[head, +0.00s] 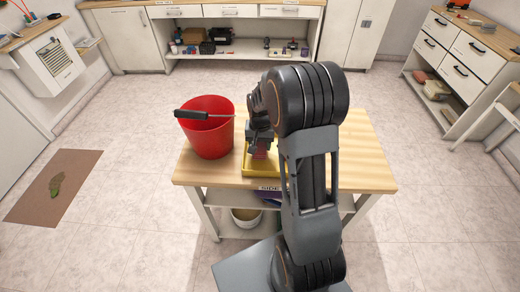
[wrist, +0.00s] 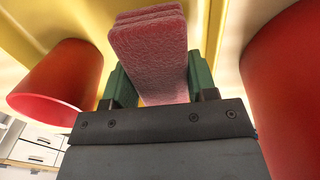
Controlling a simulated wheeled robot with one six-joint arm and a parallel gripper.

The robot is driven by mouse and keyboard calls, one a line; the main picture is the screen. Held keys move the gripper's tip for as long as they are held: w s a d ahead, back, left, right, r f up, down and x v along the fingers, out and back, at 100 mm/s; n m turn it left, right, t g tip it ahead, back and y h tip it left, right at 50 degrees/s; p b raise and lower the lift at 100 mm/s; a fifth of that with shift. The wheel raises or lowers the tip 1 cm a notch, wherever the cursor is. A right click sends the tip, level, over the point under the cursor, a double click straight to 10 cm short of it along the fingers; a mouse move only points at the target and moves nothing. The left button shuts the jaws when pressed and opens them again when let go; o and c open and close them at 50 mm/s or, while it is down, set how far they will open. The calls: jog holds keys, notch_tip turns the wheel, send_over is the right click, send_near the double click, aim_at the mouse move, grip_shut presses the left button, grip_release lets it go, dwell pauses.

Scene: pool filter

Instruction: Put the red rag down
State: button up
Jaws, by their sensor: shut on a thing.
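My gripper (head: 260,143) points down over the yellow tray (head: 247,166) on the wooden table. It is shut on the red rag (head: 260,153), a folded pinkish-red pad. In the wrist view the rag (wrist: 150,50) sticks out beyond the green fingers (wrist: 158,84), held between them. In the head view the rag shows low, over or in the tray; I cannot tell whether it touches the tray floor. My arm hides the tray's right part.
A red bucket (head: 209,141) stands left of the tray, with a black-handled tool (head: 191,115) across its rim. The table top (head: 362,160) is clear at the right. A lower shelf holds a white bucket (head: 246,217). A brown mat (head: 54,187) lies on the floor at left.

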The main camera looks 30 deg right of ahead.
aim_at(260, 150)
jog(key=shift+f, duration=1.45)
jog(key=shift+f, duration=0.2)
jog(key=o, duration=0.9)
jog(key=shift+r, duration=0.15)
